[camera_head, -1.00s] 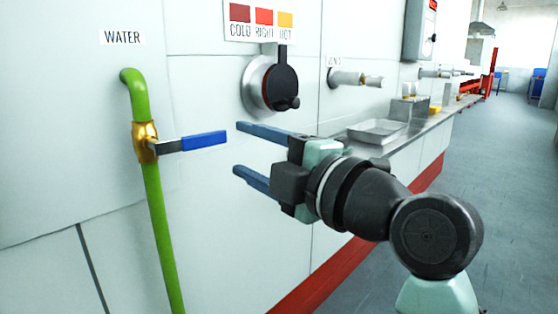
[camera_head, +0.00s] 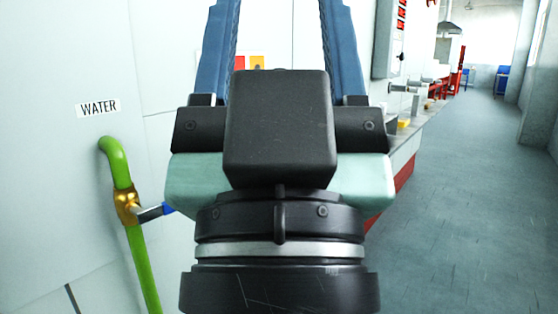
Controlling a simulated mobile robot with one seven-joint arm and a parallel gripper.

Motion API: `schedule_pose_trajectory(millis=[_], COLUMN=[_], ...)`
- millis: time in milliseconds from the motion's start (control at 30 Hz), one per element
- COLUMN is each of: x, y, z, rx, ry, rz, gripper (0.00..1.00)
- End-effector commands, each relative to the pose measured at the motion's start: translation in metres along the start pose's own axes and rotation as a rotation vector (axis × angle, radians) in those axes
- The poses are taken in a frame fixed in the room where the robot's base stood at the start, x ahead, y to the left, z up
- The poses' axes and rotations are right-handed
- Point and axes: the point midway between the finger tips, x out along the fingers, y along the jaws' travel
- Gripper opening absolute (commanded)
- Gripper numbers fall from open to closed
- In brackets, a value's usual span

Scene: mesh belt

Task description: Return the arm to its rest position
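My gripper (camera_head: 281,30) fills the middle of the head view, close to the camera and pointing up and away. Its two blue fingers stand wide apart, with nothing visible between them, and their tips run out of the top of the picture. My black wrist and pale green gripper body hide much of the wall behind. A green water pipe (camera_head: 142,262) with a brass valve (camera_head: 127,206) is on the wall to the left, apart from my gripper. The valve's blue-tipped lever points right and is partly hidden behind my gripper body.
A WATER label (camera_head: 98,107) is above the pipe. A colour chart shows partly between my fingers. At the right, a counter runs along the wall with a yellow item (camera_head: 404,122) on it. The floor (camera_head: 470,200) on the right is open.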

Motion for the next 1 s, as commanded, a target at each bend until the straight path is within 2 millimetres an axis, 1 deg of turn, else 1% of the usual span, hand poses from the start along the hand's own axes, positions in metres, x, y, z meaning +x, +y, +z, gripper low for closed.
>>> schedule_pose_trajectory(millis=[33,700,800,900,1000], x=[0.024,0.177,0.198,0.214,0.225], y=[0.0,-0.001,-0.001,-0.001,-0.001], z=[-0.022,-0.164,-0.184,-0.199,-0.209], rx=[0.0,0.0,0.0,0.0,0.0], ry=[-0.001,-0.004,-0.004,-0.005,-0.005], rz=[-0.001,-0.003,-0.003,-0.004,-0.004], gripper=[0.6,0.6,0.6,0.6,0.6])
